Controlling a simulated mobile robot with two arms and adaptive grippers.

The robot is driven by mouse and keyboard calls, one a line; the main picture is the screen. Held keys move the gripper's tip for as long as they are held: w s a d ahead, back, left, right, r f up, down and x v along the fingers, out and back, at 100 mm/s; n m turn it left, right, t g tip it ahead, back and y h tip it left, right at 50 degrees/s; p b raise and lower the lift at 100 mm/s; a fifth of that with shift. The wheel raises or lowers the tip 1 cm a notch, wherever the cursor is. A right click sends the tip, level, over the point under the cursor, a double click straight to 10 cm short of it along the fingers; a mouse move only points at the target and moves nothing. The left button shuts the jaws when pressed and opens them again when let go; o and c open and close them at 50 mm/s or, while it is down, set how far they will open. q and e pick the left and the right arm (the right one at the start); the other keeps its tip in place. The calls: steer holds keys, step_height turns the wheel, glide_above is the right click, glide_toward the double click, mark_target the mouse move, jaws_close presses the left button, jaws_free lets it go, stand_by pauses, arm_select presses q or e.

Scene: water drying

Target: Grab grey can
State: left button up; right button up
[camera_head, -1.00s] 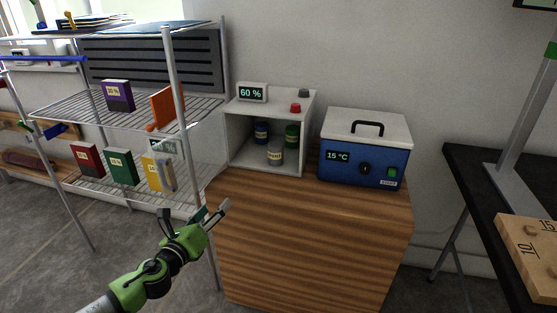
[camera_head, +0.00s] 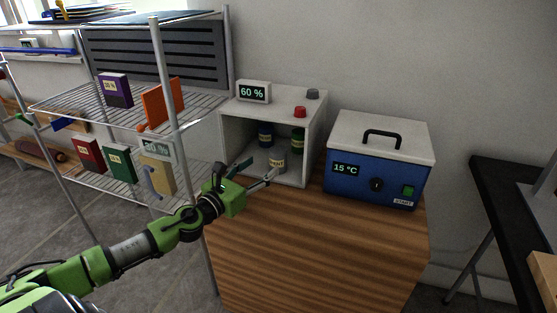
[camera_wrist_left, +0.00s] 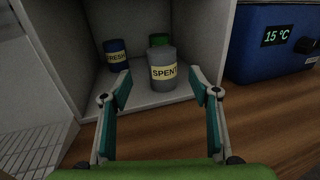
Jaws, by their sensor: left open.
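The grey can (camera_head: 277,163) stands upright at the front of the open white cabinet (camera_head: 227,130). In the left wrist view the grey can (camera_wrist_left: 161,80) has a yellow label reading SPENT. My left gripper (camera_head: 258,172) is open in front of the cabinet opening. In the left wrist view my left gripper (camera_wrist_left: 160,88) has its fingers spread, with the can seen between and beyond the tips. The gripper is empty. My right gripper is not in view.
A blue can labelled FRESH (camera_wrist_left: 117,55) stands behind left of the grey can. A green can (camera_head: 297,140) stands behind right. A blue box reading 15 °C (camera_head: 372,185) sits right of the cabinet. A wire shelf (camera_head: 190,103) is on the left.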

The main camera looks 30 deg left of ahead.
mark_target(273, 158)
arm_select(q)
steer(key=shift+w+d, duration=0.15)
steer(key=shift+w, duration=2.05)
steer(key=shift+w+d, duration=0.15)
steer(key=shift+w, duration=2.05)
steer(key=c, duration=1.3)
